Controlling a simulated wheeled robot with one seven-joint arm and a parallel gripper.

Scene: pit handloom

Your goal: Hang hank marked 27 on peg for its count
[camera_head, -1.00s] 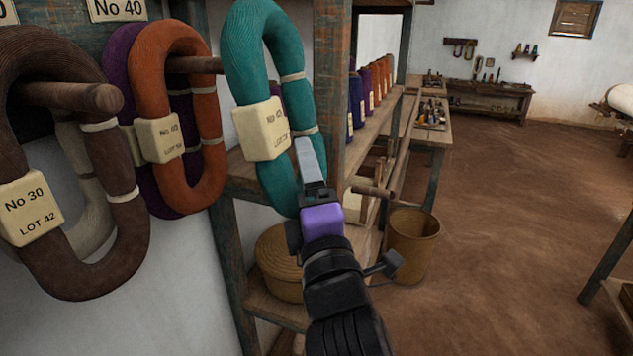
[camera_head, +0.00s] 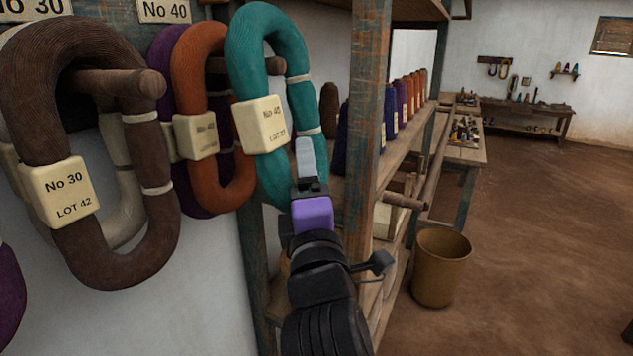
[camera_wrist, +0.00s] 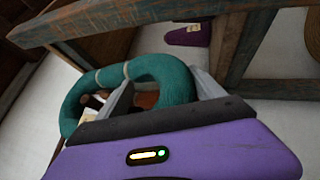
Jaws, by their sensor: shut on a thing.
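The teal hank (camera_head: 310,105) is held upright in my gripper (camera_head: 306,165), which is shut on its lower right side. Its tag (camera_head: 262,124) appears to read No 40, LOT 27, though the print is small. The No 40 plaque (camera_head: 164,11) is on the wall at upper left. Below it, a wooden peg (camera_head: 217,66) carries an orange hank (camera_head: 190,75) and a purple hank behind it. The peg's end shows within the teal loop's opening; I cannot tell whether it passes through or lies behind. The wrist view shows the teal loop (camera_wrist: 150,75) beyond the jaws.
A brown hank (camera_head: 115,265) tagged No 30, LOT 42 hangs on a nearer peg (camera_head: 135,84), with a pale hank behind. A shelf post (camera_head: 367,130) stands close right of my gripper. A basket (camera_head: 440,265) stands on the floor; open floor lies right.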

